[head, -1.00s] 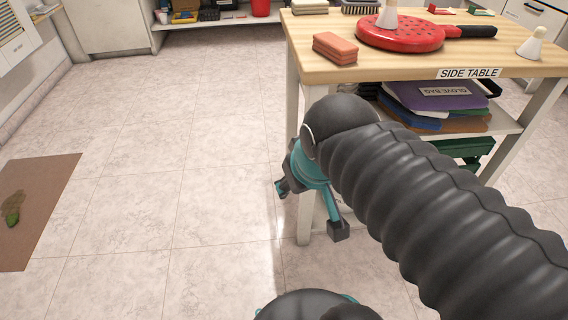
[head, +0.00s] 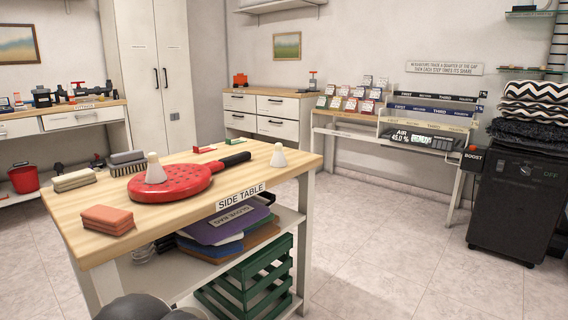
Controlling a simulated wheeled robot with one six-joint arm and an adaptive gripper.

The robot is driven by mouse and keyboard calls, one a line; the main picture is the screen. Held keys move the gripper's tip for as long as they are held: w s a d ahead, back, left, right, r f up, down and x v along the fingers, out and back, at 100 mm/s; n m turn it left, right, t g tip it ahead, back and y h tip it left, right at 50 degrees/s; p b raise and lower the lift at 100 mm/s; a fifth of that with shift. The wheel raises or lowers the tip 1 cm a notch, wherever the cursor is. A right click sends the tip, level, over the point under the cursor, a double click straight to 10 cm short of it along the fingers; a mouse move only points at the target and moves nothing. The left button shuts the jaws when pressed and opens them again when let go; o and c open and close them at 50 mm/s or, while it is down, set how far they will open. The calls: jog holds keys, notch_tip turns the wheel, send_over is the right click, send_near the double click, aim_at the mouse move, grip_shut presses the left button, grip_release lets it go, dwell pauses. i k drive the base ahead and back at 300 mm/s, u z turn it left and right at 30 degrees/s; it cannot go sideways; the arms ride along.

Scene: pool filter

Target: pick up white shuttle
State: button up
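Two white shuttles show on the side table (head: 75,215). One white shuttle (head: 279,156) stands cork up on the bare wood near the right corner. Another white shuttle (head: 155,170) stands cork up on the red paddle (head: 180,183), which lies flat with its black handle pointing right. My gripper is out of view. Only dark rounded parts of my arm show at the bottom edge, in front of the table.
A pink brick (head: 107,220) lies at the table's front left. Brushes (head: 127,160) lie behind the paddle. A green crate (head: 245,285) and folded bags sit below. Open tiled floor (head: 390,235) lies right of the table, before a black cabinet (head: 515,205).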

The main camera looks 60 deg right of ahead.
aim_at(278, 160)
jog(key=z, duration=1.45)
jog(key=k, duration=0.3)
jog(key=z, duration=0.4)
jog(key=i, duration=0.35)
jog(key=u, duration=3.3)
jog(key=k, duration=1.25)
jog(key=z, duration=1.85)
